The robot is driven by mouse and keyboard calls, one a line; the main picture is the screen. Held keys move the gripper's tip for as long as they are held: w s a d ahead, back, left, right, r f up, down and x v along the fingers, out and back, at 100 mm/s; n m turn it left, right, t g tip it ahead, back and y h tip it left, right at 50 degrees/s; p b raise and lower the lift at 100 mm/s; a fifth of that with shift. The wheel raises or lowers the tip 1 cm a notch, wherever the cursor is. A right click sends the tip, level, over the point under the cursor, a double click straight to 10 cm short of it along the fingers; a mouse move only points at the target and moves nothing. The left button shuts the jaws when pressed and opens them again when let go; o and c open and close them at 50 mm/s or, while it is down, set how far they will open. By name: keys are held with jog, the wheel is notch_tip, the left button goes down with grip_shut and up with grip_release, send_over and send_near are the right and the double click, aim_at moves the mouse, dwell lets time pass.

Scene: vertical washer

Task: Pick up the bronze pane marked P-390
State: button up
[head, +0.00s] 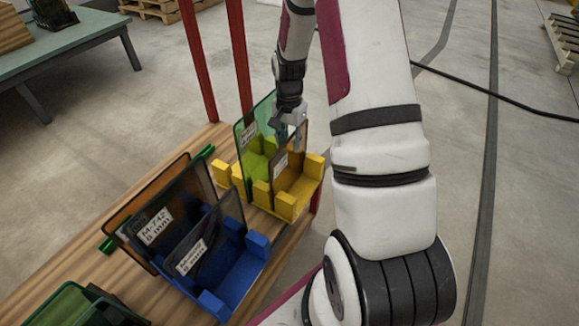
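A small bronze-tinted pane (291,160) stands upright in the front of a yellow rack (286,205). Its white label is too small to read, so I cannot tell if it says P-390. A taller green pane (247,165), also labelled, stands behind it in the same rack. My gripper (289,130) points down at the top of these panes, close to the bronze pane's upper edge. I cannot tell whether its fingers touch or straddle the glass. Another orange-brown pane (122,224) stands at the left, partly hidden by dark panes.
A blue rack (240,275) holds dark panes, one marked M-742 8 mm (158,212). Green racks (70,305) are at the lower left of the wooden table (110,285). Red posts (241,55) rise behind the yellow rack. My arm covers the right side.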

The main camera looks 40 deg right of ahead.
aim_at(290, 166)
notch_tip(290, 166, down, 4)
jog(key=shift+d+r, duration=0.1)
jog(key=shift+s, duration=0.1)
jog(key=shift+c, duration=0.6)
grip_shut()
jog(key=shift+r, duration=0.1)
